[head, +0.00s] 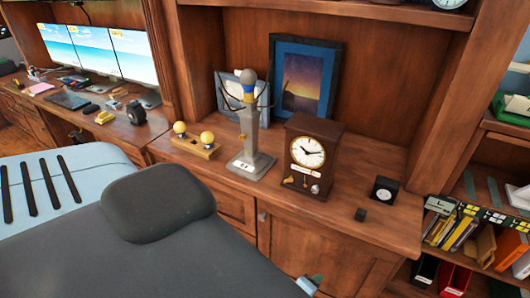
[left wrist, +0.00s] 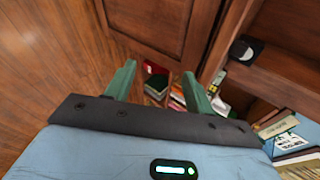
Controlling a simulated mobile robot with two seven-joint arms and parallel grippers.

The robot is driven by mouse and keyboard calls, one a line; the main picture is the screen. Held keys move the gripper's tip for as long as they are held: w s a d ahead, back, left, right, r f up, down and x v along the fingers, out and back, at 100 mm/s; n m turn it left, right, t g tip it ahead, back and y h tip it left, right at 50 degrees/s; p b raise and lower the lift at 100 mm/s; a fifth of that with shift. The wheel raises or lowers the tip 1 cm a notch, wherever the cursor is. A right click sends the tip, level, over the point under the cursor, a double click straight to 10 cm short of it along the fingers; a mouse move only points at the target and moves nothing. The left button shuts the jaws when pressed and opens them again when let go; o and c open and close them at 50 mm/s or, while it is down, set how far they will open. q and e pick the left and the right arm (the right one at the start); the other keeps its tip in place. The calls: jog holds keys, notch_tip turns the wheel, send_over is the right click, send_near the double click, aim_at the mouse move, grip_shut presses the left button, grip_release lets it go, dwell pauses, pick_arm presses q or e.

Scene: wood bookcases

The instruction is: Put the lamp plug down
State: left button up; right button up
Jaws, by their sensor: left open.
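My left gripper (left wrist: 156,72) is open in the left wrist view, its two green fingers spread with nothing visible between them. A bit of teal and grey (head: 310,284) at the bottom of the head view may be part of it, below the counter's front edge. I cannot pick out a lamp plug for certain. My right gripper is not in view.
Books (head: 458,235) fill shelves at right. A desk with screens (head: 105,50) is at left.

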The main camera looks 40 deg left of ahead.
pick_arm(q)
jog(key=s+a+n+h, duration=0.2)
jog(key=s+n, duration=1.3)
jog(key=s, duration=0.1)
jog(key=shift+s+f+n+g, duration=0.15)
jog(key=shift+s+n+g, duration=0.15)
jog(key=shift+n+g, duration=0.1)
